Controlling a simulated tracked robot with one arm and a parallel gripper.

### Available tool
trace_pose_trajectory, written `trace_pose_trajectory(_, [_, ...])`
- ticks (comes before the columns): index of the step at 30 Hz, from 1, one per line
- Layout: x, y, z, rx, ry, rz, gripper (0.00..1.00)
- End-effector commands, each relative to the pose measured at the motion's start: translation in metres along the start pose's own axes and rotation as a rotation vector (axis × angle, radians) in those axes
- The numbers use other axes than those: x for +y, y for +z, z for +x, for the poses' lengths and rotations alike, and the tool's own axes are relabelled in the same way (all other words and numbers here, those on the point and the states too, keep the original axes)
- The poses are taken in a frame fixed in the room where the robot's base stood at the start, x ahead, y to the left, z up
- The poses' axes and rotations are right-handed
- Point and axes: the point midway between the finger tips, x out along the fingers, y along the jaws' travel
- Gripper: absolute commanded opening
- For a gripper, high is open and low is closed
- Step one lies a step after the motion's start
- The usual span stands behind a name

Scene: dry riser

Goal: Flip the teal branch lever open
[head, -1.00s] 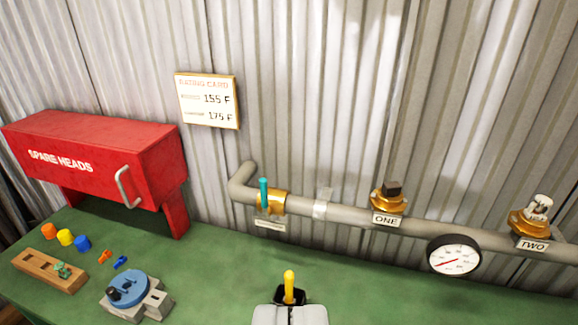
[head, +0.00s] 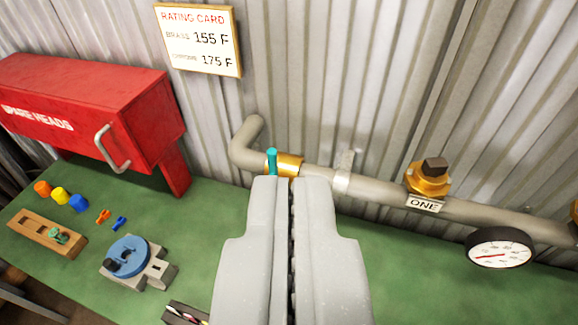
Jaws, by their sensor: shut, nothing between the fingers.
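The teal branch lever (head: 272,161) stands upright on a brass valve (head: 289,165) on the grey pipe, near the pipe's left bend. My gripper (head: 293,181) is shut and empty. Its fingertips reach up to just below the lever and valve in the picture and hide the lever's lower part and the valve's label. I cannot tell whether they touch the lever.
The grey pipe (head: 385,195) runs right past a brass fitting (head: 428,182) marked ONE and a gauge (head: 499,248). A red SPARE HEADS box (head: 70,110) stands at left. Small parts and a blue round fixture (head: 127,256) sit on the green bench (head: 205,225).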

Motion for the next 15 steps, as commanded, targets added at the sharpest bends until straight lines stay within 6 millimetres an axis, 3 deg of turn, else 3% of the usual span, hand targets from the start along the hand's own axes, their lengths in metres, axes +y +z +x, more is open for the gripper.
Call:
trace_pose_trajectory(7, [0.010,0.000,0.060,-0.165,-0.019,0.088,0.00])
trace_pose_trajectory(15, [0.026,0.028,0.128,-0.394,-0.035,0.233,0.00])
